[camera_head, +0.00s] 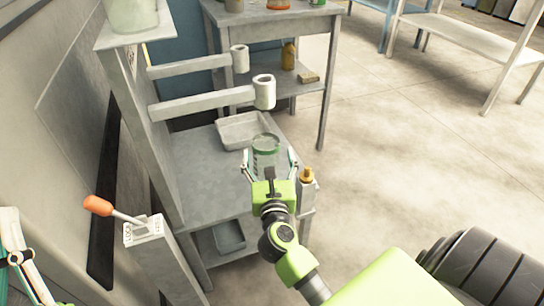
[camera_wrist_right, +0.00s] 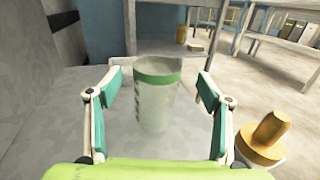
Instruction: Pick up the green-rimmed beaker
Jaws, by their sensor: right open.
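The green-rimmed beaker (camera_head: 265,145) is a clear vessel standing upright on the grey bench (camera_head: 195,170). It also shows in the right wrist view (camera_wrist_right: 155,97), with its green band near the top and dark marks on its side. My right gripper (camera_head: 269,168) is open, with one finger to each side of the beaker. In the right wrist view the open fingers (camera_wrist_right: 155,95) are apart from the beaker's walls. The beaker's lower part is partly hidden by my gripper in the head view.
A grey tray (camera_head: 240,131) lies behind the beaker. A yellow-topped fitting (camera_head: 307,175) stands close to the right of my right gripper. Two horizontal arms with white rolls (camera_head: 264,92) project above the bench. An orange-handled lever (camera_head: 98,205) stands at left.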

